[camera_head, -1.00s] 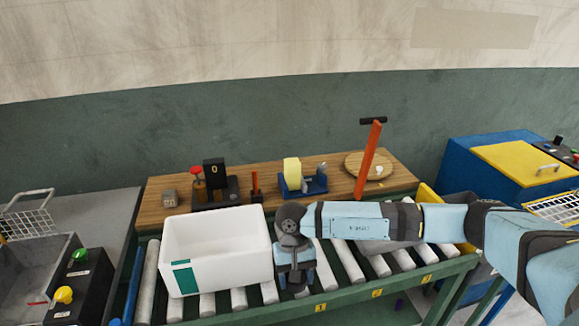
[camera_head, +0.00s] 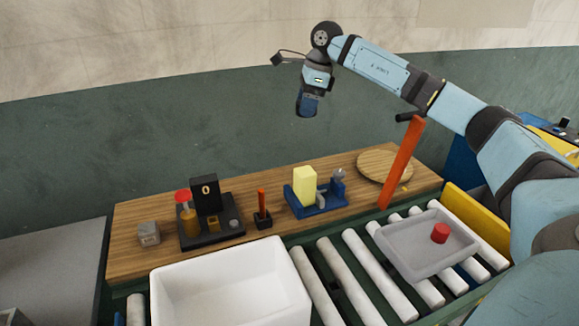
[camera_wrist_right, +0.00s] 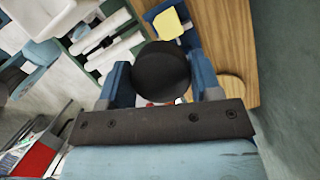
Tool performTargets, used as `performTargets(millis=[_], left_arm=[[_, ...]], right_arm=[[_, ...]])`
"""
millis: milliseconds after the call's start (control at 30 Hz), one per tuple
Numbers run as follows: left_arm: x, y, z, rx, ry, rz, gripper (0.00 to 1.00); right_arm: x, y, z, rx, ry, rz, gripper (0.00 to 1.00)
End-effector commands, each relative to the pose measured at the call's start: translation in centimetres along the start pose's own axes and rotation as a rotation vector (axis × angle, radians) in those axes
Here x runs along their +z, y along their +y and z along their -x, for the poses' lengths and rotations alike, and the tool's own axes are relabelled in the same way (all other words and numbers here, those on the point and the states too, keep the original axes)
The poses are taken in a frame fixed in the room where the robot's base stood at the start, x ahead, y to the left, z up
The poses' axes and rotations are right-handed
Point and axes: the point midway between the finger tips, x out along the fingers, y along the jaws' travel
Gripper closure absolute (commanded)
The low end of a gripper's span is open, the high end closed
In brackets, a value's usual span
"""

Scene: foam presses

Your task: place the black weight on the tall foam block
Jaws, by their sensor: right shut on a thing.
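The black weight (camera_wrist_right: 162,72) is a dark round disc between the blue fingers of my right gripper in the right wrist view. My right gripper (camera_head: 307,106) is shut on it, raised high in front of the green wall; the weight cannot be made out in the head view. The tall foam block (camera_head: 304,186) is pale yellow and stands upright in a blue fixture (camera_head: 321,207) on the wooden bench. It also shows in the right wrist view (camera_wrist_right: 167,28), apart from the weight. My gripper is well above the block. My left gripper is not in view.
A white bin (camera_head: 230,285) and a grey tray (camera_head: 410,245) with a red cylinder (camera_head: 440,233) are on the roller conveyor. An orange lever (camera_head: 401,165) rises near a round wooden board (camera_head: 383,165).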

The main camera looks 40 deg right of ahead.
Motion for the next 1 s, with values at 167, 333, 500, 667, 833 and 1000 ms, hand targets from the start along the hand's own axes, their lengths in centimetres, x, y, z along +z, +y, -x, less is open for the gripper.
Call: performTargets(millis=[167,333,500,667,833,1000], left_arm=[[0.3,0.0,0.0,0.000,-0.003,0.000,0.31],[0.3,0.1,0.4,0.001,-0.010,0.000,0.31],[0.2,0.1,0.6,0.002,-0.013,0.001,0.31],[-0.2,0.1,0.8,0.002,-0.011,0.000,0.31],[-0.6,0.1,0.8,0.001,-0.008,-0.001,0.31],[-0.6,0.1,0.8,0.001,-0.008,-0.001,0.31]], right_arm=[[-0.7,-0.5,0.6,-0.017,0.002,-0.068,0.85],[-1.7,-0.4,-3.0,-0.016,0.003,-0.071,0.85],[-2.9,-0.4,-7.2,-0.016,0.003,-0.068,0.85],[-3.9,-0.4,-10.8,-0.016,0.003,-0.068,0.85],[-4.5,-0.5,-13.2,-0.018,0.001,-0.067,0.85],[-4.7,-0.5,-14.1,-0.019,0.000,-0.067,0.85]])
